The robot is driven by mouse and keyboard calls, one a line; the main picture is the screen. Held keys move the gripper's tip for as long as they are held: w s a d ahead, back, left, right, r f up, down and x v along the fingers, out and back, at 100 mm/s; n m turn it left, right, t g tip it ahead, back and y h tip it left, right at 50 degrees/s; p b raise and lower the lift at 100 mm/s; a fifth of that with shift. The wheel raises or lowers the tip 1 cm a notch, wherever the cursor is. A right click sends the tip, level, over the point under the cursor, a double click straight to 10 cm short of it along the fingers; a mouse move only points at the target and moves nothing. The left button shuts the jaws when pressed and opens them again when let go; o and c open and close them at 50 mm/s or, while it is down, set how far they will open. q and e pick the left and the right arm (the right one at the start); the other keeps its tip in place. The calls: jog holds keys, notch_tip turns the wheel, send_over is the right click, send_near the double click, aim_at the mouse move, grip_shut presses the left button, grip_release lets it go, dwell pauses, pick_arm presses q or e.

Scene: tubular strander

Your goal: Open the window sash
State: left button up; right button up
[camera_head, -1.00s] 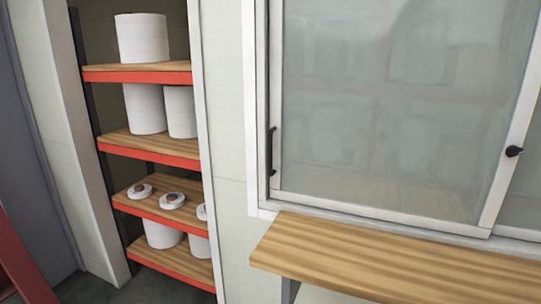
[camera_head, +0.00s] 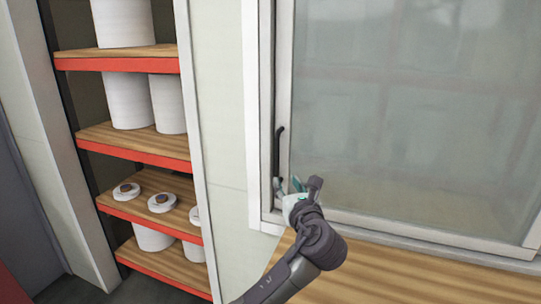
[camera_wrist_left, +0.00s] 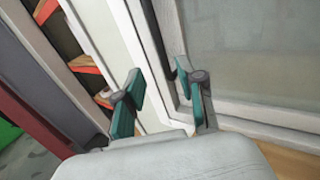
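The window sash (camera_head: 400,110) is a glass pane in a pale frame and looks shut against the left jamb in the head view. Its black upright handle (camera_head: 279,150) is on the left stile. My left gripper (camera_head: 288,184) is by the handle's lower end. In the left wrist view the gripper (camera_wrist_left: 159,80) has its two teal fingers spread with nothing held between them. A dark bar, which seems to be the handle, is close to the right finger; whether they touch I cannot tell. My right gripper is not in view.
A wooden ledge (camera_head: 375,272) runs below the window, under my left arm. To the left, a shelf unit with red-edged boards (camera_head: 120,62) holds several white spools. A pale wall strip (camera_head: 225,130) separates it from the window.

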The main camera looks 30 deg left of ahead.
aim_at(278, 162)
pick_arm(q)
jog(key=x, duration=0.2)
jog(key=r+p+x, duration=0.1)
jog(key=x, duration=0.1)
jog(key=p+x, duration=0.1)
jog(key=x, duration=0.2)
jog(key=shift+r, duration=0.15)
jog(key=p+x, duration=0.1)
jog(key=x, duration=0.2)
jog(key=shift+w+a+r, duration=0.1)
jog(key=shift+w+a, duration=0.05)
jog(key=shift+a, duration=0.05)
jog(key=shift+w+a, duration=0.15)
jog(key=shift+w, duration=0.05)
jog(key=shift+w+a, duration=0.15)
jog(key=shift+c, duration=1.2)
grip_shut()
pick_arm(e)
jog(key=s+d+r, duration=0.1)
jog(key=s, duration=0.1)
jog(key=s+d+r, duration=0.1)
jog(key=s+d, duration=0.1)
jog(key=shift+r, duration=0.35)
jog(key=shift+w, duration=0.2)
